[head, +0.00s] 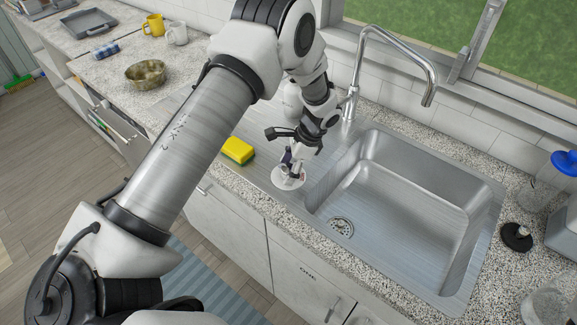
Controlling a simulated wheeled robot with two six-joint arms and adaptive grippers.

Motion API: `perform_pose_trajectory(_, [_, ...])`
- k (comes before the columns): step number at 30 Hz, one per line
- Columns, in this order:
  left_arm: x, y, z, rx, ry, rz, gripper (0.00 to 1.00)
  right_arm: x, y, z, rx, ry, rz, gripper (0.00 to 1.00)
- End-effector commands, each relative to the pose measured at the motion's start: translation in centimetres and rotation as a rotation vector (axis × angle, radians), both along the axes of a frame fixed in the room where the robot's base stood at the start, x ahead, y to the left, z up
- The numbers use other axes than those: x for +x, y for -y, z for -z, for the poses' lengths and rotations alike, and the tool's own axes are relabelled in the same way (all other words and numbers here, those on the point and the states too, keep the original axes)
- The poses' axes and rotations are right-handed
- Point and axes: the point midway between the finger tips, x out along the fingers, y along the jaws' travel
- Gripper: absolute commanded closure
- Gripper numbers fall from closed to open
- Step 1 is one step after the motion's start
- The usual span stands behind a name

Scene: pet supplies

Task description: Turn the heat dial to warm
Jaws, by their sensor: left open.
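A small white round object (287,181) with a dark upright part and a spot of red lies on the steel drainboard, left of the sink basin. It may carry the heat dial, but it is too small and too covered for me to read any mark or setting. My left gripper (290,160) reaches down from above, right over this object, with its jaws open. I cannot tell whether the fingers touch it. My right gripper is not in view.
A yellow sponge (238,151) lies just left of the gripper. The faucet (352,95) stands behind it, and the empty sink basin (410,200) is to the right. A black-based stand (516,237) is at right.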

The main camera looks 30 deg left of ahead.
Motion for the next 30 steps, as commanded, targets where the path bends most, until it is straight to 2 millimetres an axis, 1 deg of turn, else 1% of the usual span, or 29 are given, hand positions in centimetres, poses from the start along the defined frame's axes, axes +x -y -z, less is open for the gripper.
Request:
perform_pose_trajectory(1, [0.02,0.00,0.02,0.000,0.000,0.000,0.29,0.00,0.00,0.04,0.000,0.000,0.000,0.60])
perform_pose_trajectory(2, [0.02,0.01,0.01,0.000,0.000,0.000,0.32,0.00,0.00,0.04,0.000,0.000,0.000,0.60])
perform_pose_trajectory(3, [0.02,0.01,0.01,0.000,0.000,0.000,0.46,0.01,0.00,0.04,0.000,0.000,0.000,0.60])
perform_pose_trajectory(5, [0.02,0.01,0.00,0.000,0.000,0.000,0.68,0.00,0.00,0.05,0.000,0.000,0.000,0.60])
perform_pose_trajectory(6, [0.02,0.01,0.00,0.000,0.000,0.000,0.82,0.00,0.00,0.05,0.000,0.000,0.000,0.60])
perform_pose_trajectory(7, [0.02,0.01,0.00,0.000,0.000,0.000,0.89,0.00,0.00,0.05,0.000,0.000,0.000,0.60])
perform_pose_trajectory(14, [0.03,0.00,-0.06,0.000,0.000,0.004,0.89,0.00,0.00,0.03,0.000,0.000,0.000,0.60])
perform_pose_trajectory(20, [0.08,0.00,-0.11,0.001,0.001,0.046,0.89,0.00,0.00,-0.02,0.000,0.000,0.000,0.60])
perform_pose_trajectory(26, [0.05,0.01,-0.13,0.002,0.001,0.150,0.89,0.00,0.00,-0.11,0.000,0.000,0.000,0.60])
perform_pose_trajectory(30, [0.06,0.02,-0.15,0.001,0.000,0.259,0.89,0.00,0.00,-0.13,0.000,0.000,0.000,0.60])
